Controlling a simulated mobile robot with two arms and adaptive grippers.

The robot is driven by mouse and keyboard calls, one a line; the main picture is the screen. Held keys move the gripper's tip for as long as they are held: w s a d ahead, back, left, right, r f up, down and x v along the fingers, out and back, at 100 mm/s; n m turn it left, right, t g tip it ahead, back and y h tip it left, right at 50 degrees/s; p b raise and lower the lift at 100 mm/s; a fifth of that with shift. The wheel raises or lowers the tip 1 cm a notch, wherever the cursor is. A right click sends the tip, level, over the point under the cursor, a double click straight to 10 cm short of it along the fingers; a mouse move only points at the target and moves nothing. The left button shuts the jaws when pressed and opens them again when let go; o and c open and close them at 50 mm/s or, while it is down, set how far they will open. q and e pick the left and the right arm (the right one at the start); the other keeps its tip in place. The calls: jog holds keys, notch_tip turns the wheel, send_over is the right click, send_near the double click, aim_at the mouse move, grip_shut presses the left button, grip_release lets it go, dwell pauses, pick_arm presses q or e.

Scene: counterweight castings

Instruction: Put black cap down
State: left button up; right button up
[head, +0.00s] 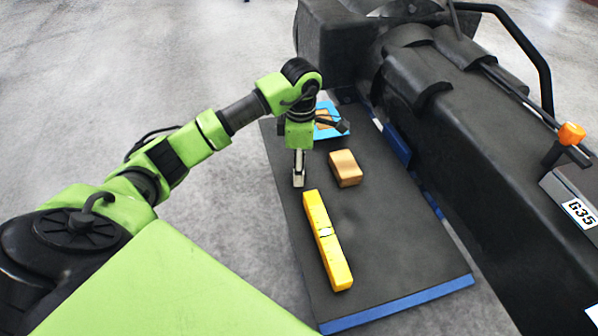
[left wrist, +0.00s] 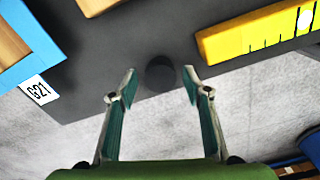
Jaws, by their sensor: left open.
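The black cap (left wrist: 160,74) is a small dark round piece in the left wrist view. It sits at the edge of the dark grey tabletop (head: 385,255), just beyond and between my left fingertips. My left gripper (head: 298,182) points down over the left side of the tabletop in the head view; its two fingers (left wrist: 150,88) stand apart in the wrist view, with a gap on each side of the cap. I cannot make out the cap in the head view. My right gripper is in neither view.
A yellow bar (head: 327,240) with dark marks lies nearby. A wooden block (head: 345,168) lies right of my gripper. A blue-edged tray (left wrist: 40,38) labelled G21 is behind. A large black machine (head: 470,130) borders the tabletop's right side. The front right tabletop is clear.

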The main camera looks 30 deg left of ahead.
pick_arm(q)
notch_tip(320, 180, up, 10)
jog(key=b, duration=0.1)
jog(key=shift+d, duration=0.1)
dwell(0.6)
